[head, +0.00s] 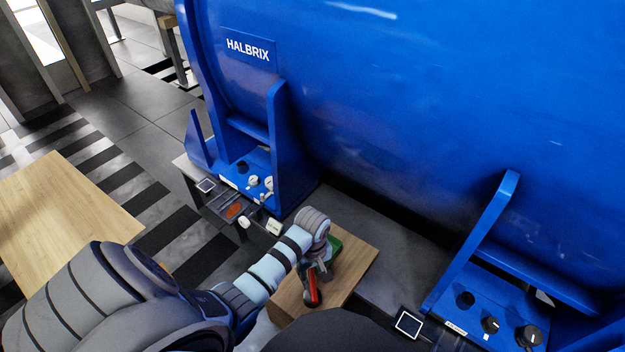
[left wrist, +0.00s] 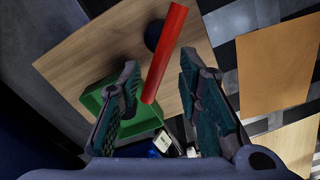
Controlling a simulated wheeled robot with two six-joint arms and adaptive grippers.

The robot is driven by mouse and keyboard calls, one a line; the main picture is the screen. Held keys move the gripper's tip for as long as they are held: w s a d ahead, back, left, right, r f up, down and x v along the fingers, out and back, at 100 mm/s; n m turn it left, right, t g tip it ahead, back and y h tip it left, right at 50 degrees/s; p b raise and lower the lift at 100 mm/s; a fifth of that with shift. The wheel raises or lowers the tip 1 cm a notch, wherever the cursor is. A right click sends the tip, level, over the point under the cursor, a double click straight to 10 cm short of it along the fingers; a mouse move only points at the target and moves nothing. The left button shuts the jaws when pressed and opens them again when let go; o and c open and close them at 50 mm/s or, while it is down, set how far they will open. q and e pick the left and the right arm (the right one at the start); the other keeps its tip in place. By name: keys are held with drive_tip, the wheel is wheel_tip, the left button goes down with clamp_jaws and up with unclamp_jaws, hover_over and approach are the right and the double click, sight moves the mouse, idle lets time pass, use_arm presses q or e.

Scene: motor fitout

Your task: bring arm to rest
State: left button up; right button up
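My left arm (head: 270,270) reaches in from the lower left in the head view. Its gripper (head: 319,268) is over a small wooden table (head: 355,268) and is partly hidden by the wrist. In the left wrist view the two fingers of the left gripper (left wrist: 160,60) stand apart with a clear gap. A red bar (left wrist: 170,45) shows between them, apart from both fingers as far as I can see. My right gripper is not in view.
A green bin (left wrist: 98,100) stands on the small table, also seen in the head view (head: 334,246). A big blue motor (head: 400,100) fills the upper right, with knobs on its feet. Another wooden table (head: 60,210) stands left. Striped floor (head: 130,185) lies open between.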

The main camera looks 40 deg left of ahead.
use_arm(q)
wheel_tip(320, 180, up, 3)
drive_tip(key=shift+r+p, duration=0.1)
drive_tip(key=shift+p, duration=0.35)
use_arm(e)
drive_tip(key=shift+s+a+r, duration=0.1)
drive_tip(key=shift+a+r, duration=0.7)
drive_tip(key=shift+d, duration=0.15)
